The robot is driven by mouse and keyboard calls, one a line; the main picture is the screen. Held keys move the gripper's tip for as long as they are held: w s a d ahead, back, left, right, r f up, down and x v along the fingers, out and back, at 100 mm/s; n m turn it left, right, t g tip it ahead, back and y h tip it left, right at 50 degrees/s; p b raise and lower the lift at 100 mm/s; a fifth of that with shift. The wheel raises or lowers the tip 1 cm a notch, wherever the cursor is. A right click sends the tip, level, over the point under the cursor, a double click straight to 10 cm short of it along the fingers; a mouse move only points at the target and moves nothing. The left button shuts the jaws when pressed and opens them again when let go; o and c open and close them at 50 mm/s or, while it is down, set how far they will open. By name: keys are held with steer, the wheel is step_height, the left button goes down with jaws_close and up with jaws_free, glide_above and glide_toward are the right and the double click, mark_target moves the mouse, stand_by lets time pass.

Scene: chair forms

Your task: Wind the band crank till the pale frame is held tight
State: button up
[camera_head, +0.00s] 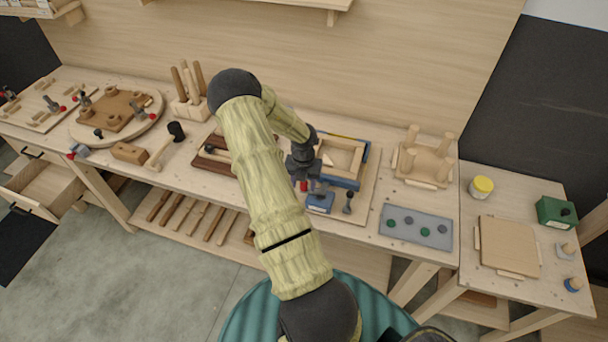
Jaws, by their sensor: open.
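The pale wooden frame (345,153) lies on a board on the middle of the bench, with a blue band (347,182) along its outer edge. A small blue block (319,203) stands at the frame's front side, probably the band's crank housing. A red knob (303,186) shows at its left, and a dark upright handle (348,201) at its right. I cannot tell which is the crank. My gripper (309,178) is open, pointing down above the blue block and red knob. Whether it touches them is unclear. My arm hides the frame's left part.
A pegged wooden form (425,158) stands to the right, behind a grey tray (416,227) with coloured knobs. A yellow-lidded jar (481,187) stands on the right table.

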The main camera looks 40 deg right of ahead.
step_height(320, 180, up, 17)
steer(key=b, duration=0.3)
steer(key=shift+r, duration=0.15)
stand_by(0.5)
steer(key=s+a+m+t+b, duration=0.1)
steer(key=s+a+m+b, duration=0.1)
steer(key=a+m, duration=1)
steer(key=s+a+m+t+b, duration=0.1)
steer(key=s+a+m+b, duration=0.2)
steer(key=a+m, duration=0.9)
steer(key=s+a, duration=0.2)
steer(key=a, duration=0.7)
steer(key=shift+r+m+t, duration=0.2)
steer(key=shift+m+t, duration=0.1)
